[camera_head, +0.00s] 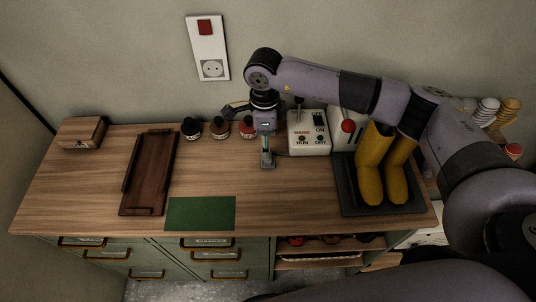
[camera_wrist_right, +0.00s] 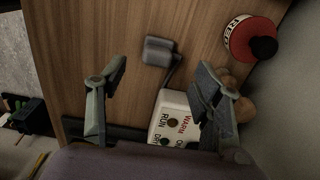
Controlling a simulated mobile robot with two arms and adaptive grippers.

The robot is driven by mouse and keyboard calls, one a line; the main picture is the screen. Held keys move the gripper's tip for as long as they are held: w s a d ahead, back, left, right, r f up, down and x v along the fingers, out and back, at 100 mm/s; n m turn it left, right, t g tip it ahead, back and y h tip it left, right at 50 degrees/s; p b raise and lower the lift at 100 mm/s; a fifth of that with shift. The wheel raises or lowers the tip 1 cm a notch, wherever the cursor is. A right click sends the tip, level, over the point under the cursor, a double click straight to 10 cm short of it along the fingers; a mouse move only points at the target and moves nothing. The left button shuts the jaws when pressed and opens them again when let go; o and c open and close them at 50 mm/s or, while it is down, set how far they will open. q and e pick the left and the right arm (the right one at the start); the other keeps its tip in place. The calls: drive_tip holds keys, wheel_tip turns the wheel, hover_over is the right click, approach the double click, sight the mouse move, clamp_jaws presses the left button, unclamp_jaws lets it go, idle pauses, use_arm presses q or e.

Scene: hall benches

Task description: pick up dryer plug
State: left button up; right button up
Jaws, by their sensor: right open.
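The dryer plug (camera_wrist_right: 158,51) is a small grey block lying on the wooden bench top in the right wrist view. A short cord runs from it to the white control box (camera_wrist_right: 175,118) marked WARM and RUN. My right gripper (camera_wrist_right: 161,76) is open and empty, its fingers spread to either side below the plug in that picture, not closed on it. In the head view my right gripper (camera_head: 267,158) points down over the bench, just left of the control box (camera_head: 309,133). I cannot make out the plug there. My left gripper is not in view.
A wall socket (camera_head: 212,69) is on the panel behind. Jars (camera_head: 219,128) stand close behind my right gripper; a red-lidded one (camera_wrist_right: 240,45) is near the plug. A brown tray (camera_head: 146,180) and green mat (camera_head: 200,214) lie left.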

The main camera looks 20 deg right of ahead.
drive_tip(key=shift+f, duration=0.85)
drive_tip(key=f+p, duration=0.2)
drive_tip(key=f, duration=0.1)
drive_tip(key=f+p, duration=0.1)
drive_tip(key=shift+s+d+f, duration=0.25)
drive_tip(key=shift+d+f, duration=0.05)
drive_tip(key=shift+f, duration=0.4)
drive_tip(key=c, duration=1.2)
drive_tip(key=shift+o, duration=0.2)
drive_tip(key=shift+w+r, duration=0.1)
